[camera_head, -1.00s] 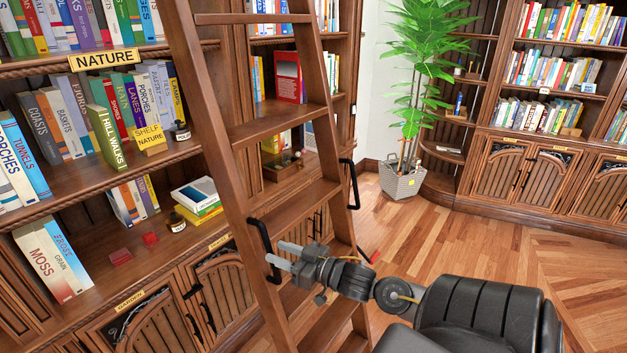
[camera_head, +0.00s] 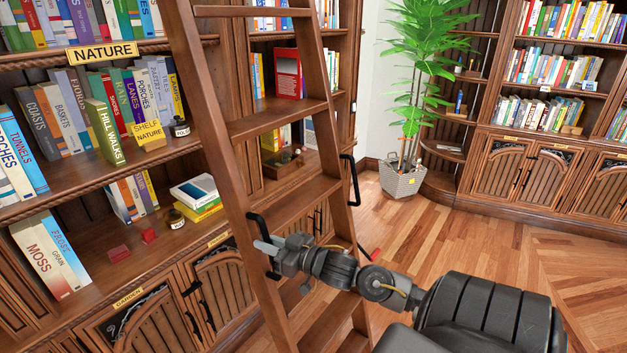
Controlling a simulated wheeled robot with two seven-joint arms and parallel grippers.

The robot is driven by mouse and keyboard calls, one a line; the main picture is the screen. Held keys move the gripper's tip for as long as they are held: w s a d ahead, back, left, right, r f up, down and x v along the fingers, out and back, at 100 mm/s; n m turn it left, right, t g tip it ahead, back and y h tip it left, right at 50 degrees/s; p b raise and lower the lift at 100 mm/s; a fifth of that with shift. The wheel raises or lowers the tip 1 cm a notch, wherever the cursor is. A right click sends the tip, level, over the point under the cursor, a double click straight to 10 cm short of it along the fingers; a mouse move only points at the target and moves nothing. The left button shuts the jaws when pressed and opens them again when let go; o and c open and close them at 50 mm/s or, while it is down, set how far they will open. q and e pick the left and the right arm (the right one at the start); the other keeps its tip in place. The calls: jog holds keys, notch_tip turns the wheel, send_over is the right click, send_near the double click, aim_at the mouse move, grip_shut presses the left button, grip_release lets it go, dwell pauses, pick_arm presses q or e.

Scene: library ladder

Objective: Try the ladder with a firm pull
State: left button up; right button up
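The brown wooden ladder (camera_head: 266,122) leans against the bookcase in the middle of the view. Black handles are fixed to its rails: a left handle (camera_head: 255,228) and a right handle (camera_head: 352,180). My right gripper (camera_head: 268,248) is at the left handle, its light grey fingertip reaching across the bar. One finger shows clearly; the other is partly hidden, so I cannot tell whether it is shut on the bar. My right arm comes in from the lower right, in front of the lower rungs. My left gripper is not in view.
The bookcase (camera_head: 90,198) with books, a yellow shelf sign and small red blocks stands close behind the ladder on the left. A potted plant (camera_head: 404,181) stands at the back. More shelves are on the right. The wooden floor (camera_head: 470,240) between is open.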

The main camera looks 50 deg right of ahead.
grip_shut()
jog(key=shift+d+r, duration=0.15)
jog(key=shift+d, duration=0.1)
dwell(0.3)
jog(key=shift+r+p, duration=0.1)
jog(key=shift+p, duration=0.2)
jog(key=shift+a, duration=0.2)
dwell(0.9)
jog(key=shift+p, duration=0.35)
